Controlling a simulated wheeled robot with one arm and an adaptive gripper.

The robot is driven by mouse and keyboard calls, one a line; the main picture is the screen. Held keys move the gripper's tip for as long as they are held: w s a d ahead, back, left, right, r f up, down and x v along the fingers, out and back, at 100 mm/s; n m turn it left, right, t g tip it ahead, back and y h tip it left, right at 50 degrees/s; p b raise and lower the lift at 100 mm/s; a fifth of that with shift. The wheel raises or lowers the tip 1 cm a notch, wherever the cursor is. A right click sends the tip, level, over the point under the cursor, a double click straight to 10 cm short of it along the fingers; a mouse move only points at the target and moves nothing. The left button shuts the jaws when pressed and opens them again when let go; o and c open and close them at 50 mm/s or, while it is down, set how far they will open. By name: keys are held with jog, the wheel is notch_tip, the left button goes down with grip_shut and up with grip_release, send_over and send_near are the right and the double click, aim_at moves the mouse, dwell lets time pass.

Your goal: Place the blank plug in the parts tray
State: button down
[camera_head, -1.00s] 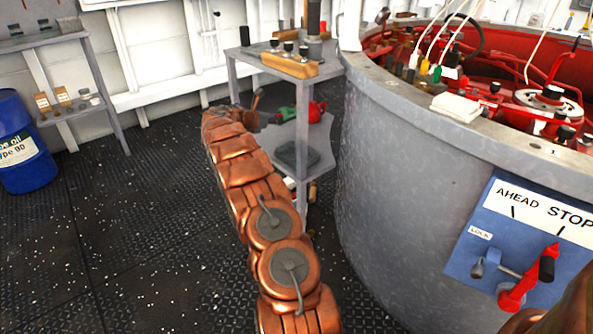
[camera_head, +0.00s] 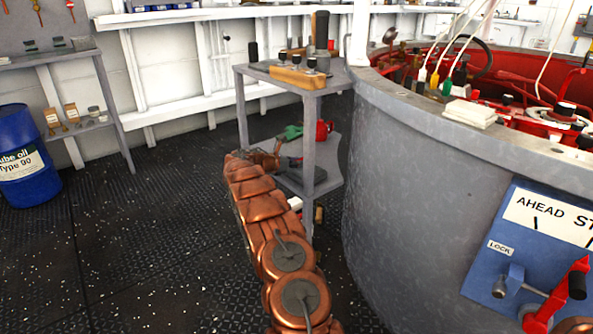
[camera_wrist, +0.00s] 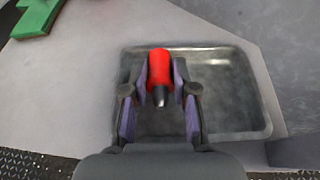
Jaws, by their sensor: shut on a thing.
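The blank plug (camera_wrist: 158,68), red with a dark metallic tip, sits between the two fingers of my gripper (camera_wrist: 160,85) in the wrist view. The gripper is shut on it. The parts tray (camera_wrist: 235,120) is a shallow grey metal tray with a raised rim, and the plug shows over its left half. I cannot tell how high the plug is above the tray floor. In the head view, the tray (camera_head: 300,183) lies on the lower shelf of the grey bench, partly hidden by my copper arm and a bench leg.
A green object (camera_wrist: 38,17) lies left of the tray; it also shows in the head view (camera_head: 292,132) beside a red can (camera_head: 323,130). The bench's top (camera_head: 330,80) overhangs the lower shelf. A large grey round housing (camera_head: 420,170) stands close on the right.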

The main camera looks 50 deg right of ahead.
jog(key=shift+f, duration=0.95)
jog(key=shift+f, duration=0.35)
